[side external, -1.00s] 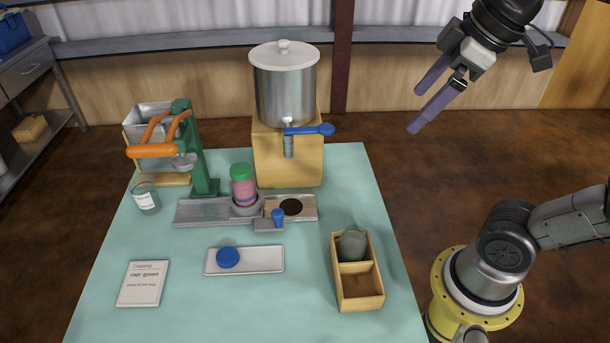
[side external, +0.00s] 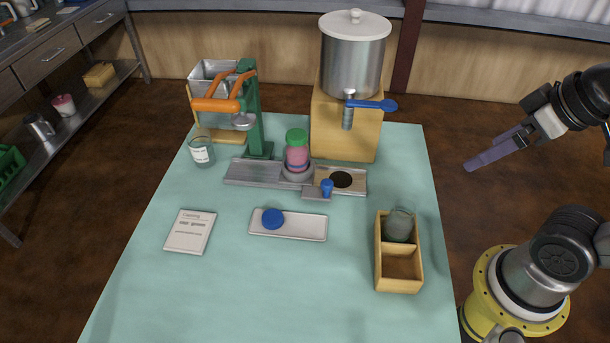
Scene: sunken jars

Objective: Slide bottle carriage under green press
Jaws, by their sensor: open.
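The bottle (side external: 297,156), pink with a green cap, stands upright in the round seat of the carriage (side external: 297,174) on a grey metal track (side external: 257,171). A blue knob (side external: 327,187) stands on a small plate at the carriage's front right. The green press (side external: 251,110) with orange handles (side external: 216,105) stands at the left end of the track, and its round metal head (side external: 243,119) is raised to the left of the bottle. My gripper (side external: 468,166) is open and empty in the air, right of the table and well away from the carriage.
A steel tank (side external: 352,65) with a blue tap lever (side external: 371,105) stands on a wooden block behind the track. In front lie a white tray (side external: 305,228) with a blue cap (side external: 272,219), a card (side external: 190,232) and a wooden box (side external: 399,286). A glass jar (side external: 201,150) stands at left.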

